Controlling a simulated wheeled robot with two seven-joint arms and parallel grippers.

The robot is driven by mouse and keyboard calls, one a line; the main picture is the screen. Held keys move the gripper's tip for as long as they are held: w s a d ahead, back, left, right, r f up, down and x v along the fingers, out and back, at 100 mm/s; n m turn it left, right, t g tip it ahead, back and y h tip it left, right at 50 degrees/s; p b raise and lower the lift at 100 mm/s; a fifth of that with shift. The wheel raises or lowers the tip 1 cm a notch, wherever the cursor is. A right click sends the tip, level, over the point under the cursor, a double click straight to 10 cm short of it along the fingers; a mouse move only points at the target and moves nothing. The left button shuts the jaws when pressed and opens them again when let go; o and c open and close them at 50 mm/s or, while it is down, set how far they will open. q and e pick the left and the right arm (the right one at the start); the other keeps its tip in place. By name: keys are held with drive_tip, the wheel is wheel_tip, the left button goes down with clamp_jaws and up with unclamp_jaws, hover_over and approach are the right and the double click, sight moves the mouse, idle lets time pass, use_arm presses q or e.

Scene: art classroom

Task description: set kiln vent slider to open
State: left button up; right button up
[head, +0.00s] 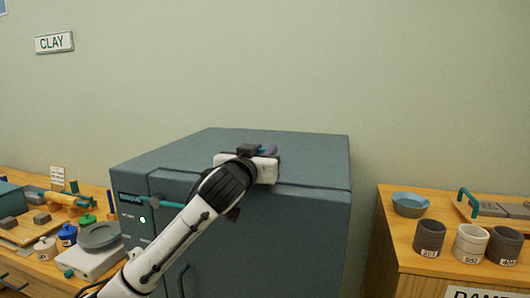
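The kiln (300,230) is a large blue-grey box in the middle of the head view, with a flat top and a small control panel with a lit green dot on its front left. My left gripper (259,153) is over the front part of the kiln's top, pointing away from me. Its white body hides most of its fingers. My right gripper is out of view.
A wooden counter (460,262) at right holds a blue bowl (410,203), labelled cups (430,238) and a tray. At left, another counter holds a scale (95,258), jars and clay tools. The rest of the kiln's top is clear.

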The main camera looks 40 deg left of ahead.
use_arm(q)
drive_tip(key=shift+o, duration=1)
drive_tip(key=shift+d, duration=0.1)
drive_tip(key=b+v, duration=0.2)
drive_tip(key=v, duration=0.8)
drive_tip(key=shift+s, duration=0.15)
